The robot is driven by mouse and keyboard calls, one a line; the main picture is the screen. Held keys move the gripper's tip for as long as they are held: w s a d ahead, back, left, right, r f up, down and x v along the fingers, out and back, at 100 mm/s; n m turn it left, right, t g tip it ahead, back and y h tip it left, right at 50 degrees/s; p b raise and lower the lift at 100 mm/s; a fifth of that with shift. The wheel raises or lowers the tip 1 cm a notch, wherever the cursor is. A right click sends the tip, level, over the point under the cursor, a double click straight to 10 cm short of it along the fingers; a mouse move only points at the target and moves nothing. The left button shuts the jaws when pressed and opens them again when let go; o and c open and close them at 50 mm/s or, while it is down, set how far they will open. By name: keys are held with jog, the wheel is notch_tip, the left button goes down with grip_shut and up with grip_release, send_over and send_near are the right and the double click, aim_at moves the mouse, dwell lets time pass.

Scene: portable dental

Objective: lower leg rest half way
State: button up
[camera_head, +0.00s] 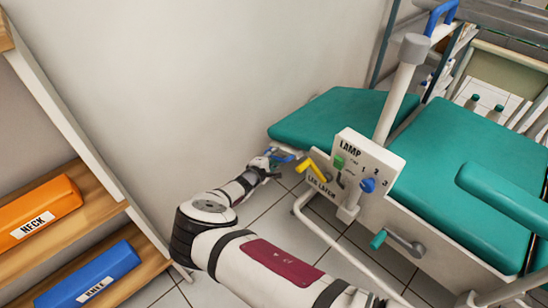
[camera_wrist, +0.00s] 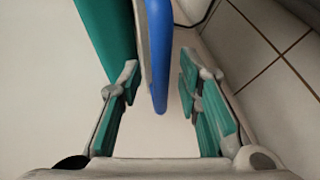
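The leg rest (camera_head: 330,118) is a teal pad at the left end of the chair in the head view, looking roughly level. Its teal edge (camera_wrist: 100,30) shows at the upper left of the wrist view. A blue handle (camera_wrist: 158,55) hangs down between my fingers in the wrist view, with space on both sides. My gripper (camera_wrist: 161,78) is open and does not pinch it. In the head view my gripper (camera_head: 270,164) is at the leg rest's left edge, small and partly hidden. A yellow lever (camera_head: 315,168) labelled LEG LATCH sticks out below the pad.
A lamp panel (camera_head: 365,160) with green and blue knobs stands right of the lever. A teal crank (camera_head: 390,240) and a white tube frame (camera_head: 325,236) are lower. Shelves with orange NECK (camera_head: 45,207) and blue (camera_head: 95,280) boxes stand left. A bare wall is behind my arm.

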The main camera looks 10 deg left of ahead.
jog(key=v, duration=1.2)
